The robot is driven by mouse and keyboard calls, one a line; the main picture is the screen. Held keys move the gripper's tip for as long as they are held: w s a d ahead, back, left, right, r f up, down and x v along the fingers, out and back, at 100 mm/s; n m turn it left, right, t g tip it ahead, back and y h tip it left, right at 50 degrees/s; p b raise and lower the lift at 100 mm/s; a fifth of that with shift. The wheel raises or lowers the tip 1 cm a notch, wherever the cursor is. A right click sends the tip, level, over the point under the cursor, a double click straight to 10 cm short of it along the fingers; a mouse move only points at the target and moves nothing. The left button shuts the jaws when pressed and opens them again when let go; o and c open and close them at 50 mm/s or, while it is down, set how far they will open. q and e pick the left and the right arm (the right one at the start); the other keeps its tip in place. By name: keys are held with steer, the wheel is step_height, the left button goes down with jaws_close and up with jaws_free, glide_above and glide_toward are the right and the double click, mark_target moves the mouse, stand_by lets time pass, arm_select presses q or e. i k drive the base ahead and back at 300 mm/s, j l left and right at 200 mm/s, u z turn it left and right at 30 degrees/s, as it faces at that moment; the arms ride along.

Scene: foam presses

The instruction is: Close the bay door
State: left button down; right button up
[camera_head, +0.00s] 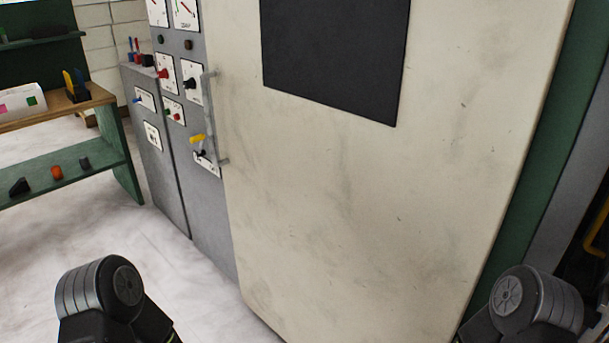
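The bay door (350,200) is a large, scuffed cream panel with a dark rectangular window (335,55) in its upper part. It fills the middle of the head view. A grey vertical bar handle (212,115) is on its left edge. I cannot tell whether the door is fully shut or partly open. Both of my arms show only as dark rounded joints at the bottom left and bottom right, apart from the door. Neither gripper is in the frame.
A grey control cabinet (205,205) with gauges, switches and a yellow lever (196,139) stands left of the door. A green workbench (65,180) with a wooden top is at the far left. The pale floor (120,235) between them is clear. A green frame (545,150) stands at right.

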mark_target(373, 154)
steer(key=i+j+z, duration=0.1)
steer(key=i+j, duration=0.3)
steer(key=j, duration=0.2)
steer(key=i+j+z, duration=0.25)
steer(key=i+j, duration=0.15)
steer(key=j, duration=0.25)
steer(key=i+j+z, duration=0.1)
steer(key=j, duration=0.25)
steer(key=i+j, duration=0.25)
steer(key=i+j+z, duration=0.15)
steer(key=j, duration=0.35)
steer(key=i+j+z, duration=0.1)
steer(key=j, duration=0.25)
steer(key=i, duration=0.1)
